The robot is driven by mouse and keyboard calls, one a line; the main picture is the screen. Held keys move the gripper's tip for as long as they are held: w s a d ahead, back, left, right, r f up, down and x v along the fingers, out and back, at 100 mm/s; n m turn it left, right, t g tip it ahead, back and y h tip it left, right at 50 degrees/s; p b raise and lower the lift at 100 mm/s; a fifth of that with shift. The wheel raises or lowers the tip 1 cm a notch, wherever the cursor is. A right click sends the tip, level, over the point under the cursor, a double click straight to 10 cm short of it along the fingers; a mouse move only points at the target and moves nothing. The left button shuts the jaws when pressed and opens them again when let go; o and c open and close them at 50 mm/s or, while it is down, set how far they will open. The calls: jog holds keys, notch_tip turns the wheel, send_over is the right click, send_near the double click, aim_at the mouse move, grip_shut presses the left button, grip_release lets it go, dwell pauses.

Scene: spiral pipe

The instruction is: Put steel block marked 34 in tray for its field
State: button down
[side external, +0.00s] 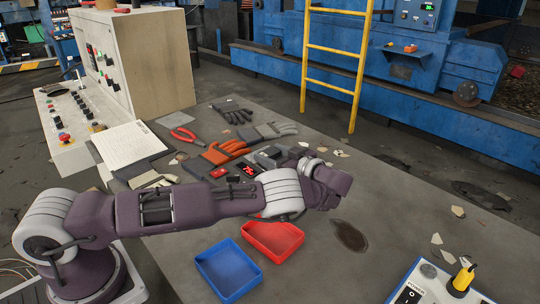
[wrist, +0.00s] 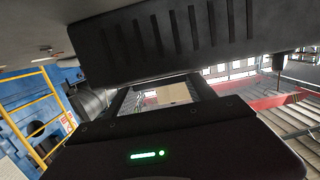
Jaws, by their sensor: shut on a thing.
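The red tray (side external: 286,250) and the blue tray (side external: 228,288) stand side by side on the table, both looking empty. My gripper (side external: 335,188) is above the table, behind and to the right of the red tray, at the end of my outstretched arm. In the wrist view my gripper (wrist: 170,95) fills much of the picture. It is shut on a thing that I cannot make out. I cannot read a steel block marked 34 in either view. Small dark and grey pieces lie behind my arm, partly hidden by it.
A red-digit display (side external: 248,171) sits just behind my forearm. A power box (side external: 425,288) stands at the front right. The table right of the trays is mostly clear.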

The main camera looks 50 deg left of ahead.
notch_tip(320, 180, up, 10)
jog(key=s+d+f+m+t+h, duration=0.25)
jog(key=s+d+m+t, duration=0.2)
jog(key=s, duration=0.25)
jog(key=s+d+f+m+t+h, duration=0.1)
jog(key=s+d+f+m+t, duration=0.2)
jog(key=s+d+t, duration=0.4)
notch_tip(320, 180, up, 5)
jog(key=n+g+y, duration=0.4)
jog(key=n+g, duration=0.4)
jog(key=g, duration=0.4)
send_over(272, 154)
jog(key=shift+r+m+t+h, duration=0.2)
jog(key=shift+m+t+h, duration=0.05)
notch_tip(272, 154, down, 10)
jog(key=shift+r, duration=0.2)
jog(key=shift+f, duration=0.15)
jog(key=shift+c, duration=1.6)
grip_release()
jog(key=shift+f, duration=0.1)
